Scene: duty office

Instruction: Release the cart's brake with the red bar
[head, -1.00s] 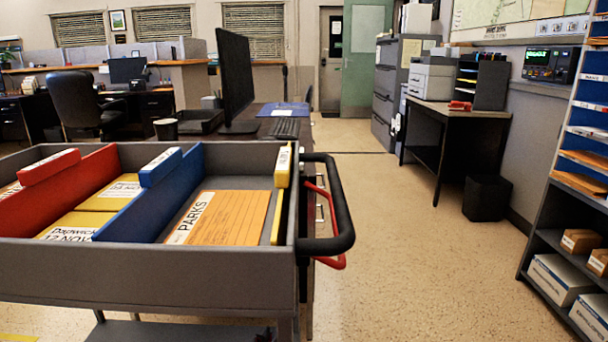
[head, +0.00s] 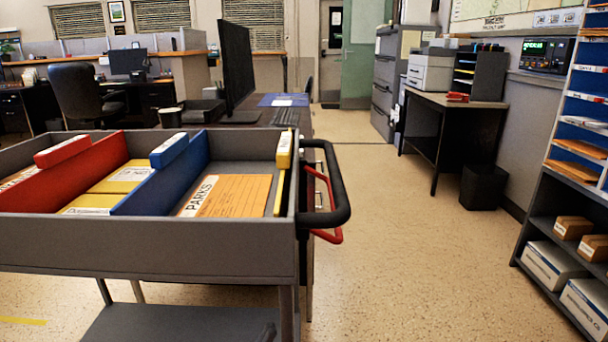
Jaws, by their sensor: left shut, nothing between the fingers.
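The grey cart (head: 150,245) stands at the left front, its tray holding folders. Its black handle (head: 342,190) sticks out from the right end. The red bar (head: 327,237) is a thin bent bar just beneath and inside the handle, partly hidden behind it. The bar and handle are apart at the lower bend. My right gripper is out of view.
A desk with a monitor (head: 237,70) stands behind the cart. A shelf unit (head: 545,205) with boxes stands at the right. A side table (head: 455,102) and black bin (head: 483,186) are along the right wall. The floor (head: 420,260) between cart and shelves is clear.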

